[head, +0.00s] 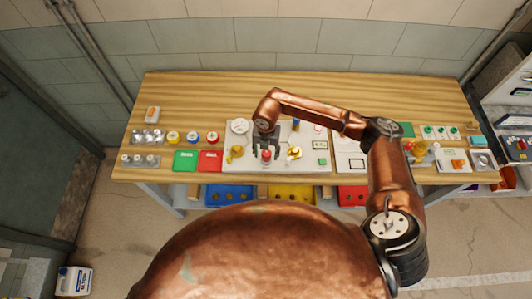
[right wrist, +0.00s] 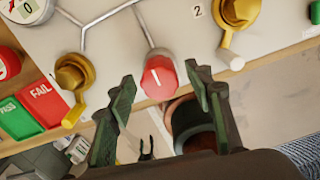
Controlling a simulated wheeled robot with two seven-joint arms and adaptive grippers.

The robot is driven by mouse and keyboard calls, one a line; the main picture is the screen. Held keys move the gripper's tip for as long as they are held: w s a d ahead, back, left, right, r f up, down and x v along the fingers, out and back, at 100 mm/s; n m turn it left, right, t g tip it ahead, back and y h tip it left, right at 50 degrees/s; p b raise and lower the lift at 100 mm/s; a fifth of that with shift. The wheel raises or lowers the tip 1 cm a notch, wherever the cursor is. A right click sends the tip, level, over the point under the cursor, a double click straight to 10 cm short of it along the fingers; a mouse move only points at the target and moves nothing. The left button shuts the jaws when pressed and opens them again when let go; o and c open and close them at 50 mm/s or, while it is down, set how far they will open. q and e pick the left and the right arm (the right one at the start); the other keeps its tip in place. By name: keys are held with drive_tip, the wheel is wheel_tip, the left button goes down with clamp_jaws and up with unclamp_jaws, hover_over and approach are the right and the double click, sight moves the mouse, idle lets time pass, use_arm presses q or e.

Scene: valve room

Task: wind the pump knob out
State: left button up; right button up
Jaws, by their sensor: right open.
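The pump knob looks to be the red knob (head: 266,156) with a white line on its face, near the front edge of the pale panel (head: 268,134). It shows closely in the right wrist view (right wrist: 159,78). My right gripper (head: 266,143) points down at the panel over the knob. In the right wrist view its two fingers (right wrist: 160,76) are apart, one on each side of the knob, with gaps visible. I cannot tell how far down the fingers reach beside it. My left gripper is not in view.
Brass valve handles (head: 236,152) (head: 294,153) flank the knob. A gauge (head: 239,126) sits at the panel's back left. Coloured bins (head: 231,195) are below the wooden table (head: 200,88), whose back strip is clear.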

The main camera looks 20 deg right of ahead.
sight(266, 153)
wheel_tip(266, 153, up, 12)
idle(0.5)
idle(0.4)
